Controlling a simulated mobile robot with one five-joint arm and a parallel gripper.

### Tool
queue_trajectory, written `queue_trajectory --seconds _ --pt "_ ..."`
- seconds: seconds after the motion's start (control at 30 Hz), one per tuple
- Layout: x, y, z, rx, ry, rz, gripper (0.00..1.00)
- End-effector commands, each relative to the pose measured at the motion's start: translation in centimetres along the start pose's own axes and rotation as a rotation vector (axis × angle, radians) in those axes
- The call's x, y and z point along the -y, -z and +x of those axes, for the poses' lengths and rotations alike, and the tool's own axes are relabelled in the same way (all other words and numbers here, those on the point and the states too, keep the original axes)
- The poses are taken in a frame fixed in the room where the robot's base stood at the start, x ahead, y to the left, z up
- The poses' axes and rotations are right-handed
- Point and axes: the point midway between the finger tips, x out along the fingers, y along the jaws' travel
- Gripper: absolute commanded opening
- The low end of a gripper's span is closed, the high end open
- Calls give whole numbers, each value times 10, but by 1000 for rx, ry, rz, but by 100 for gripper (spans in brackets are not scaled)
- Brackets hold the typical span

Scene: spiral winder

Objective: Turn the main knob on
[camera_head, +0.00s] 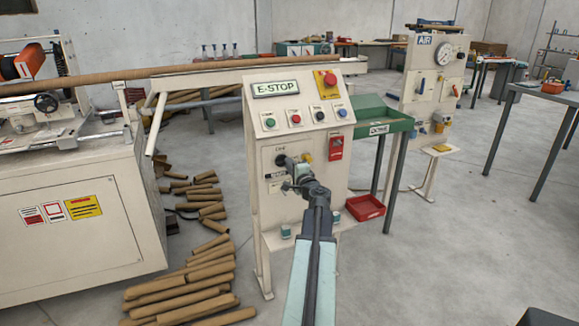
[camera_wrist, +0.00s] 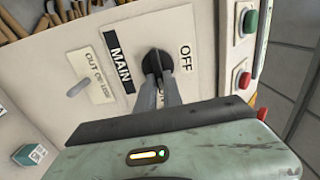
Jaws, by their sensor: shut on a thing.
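The main knob is a black rotary knob (camera_wrist: 153,58) on a pale panel, beside a black MAIN label (camera_wrist: 119,61) and a white OFF label (camera_wrist: 185,58). Another label below it is mostly hidden by my fingers. My gripper (camera_wrist: 159,80) has its two grey fingers on either side of the knob, shut on it. In the head view my gripper (camera_head: 289,169) reaches the lower face of the control cabinet (camera_head: 257,202), at the dark knob (camera_head: 281,159). The fingertips are small there and partly hidden by my wrist.
An OUT OF USE label (camera_wrist: 100,79) with a grey lever (camera_wrist: 77,88) is near the knob. Cardboard tubes (camera_head: 190,295) litter the floor at left.

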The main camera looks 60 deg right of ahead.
Motion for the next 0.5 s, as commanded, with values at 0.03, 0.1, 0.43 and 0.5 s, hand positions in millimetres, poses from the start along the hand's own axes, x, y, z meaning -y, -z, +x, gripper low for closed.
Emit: queue_trajectory --seconds 0.03,0.1,0.43,0.5 --pt "0 0 0 1 0 9 0" --pt "0 0 0 1 0 20 0" --pt "0 -1 1 1 1 32 0" --pt "0 -1 1 1 1 32 0"
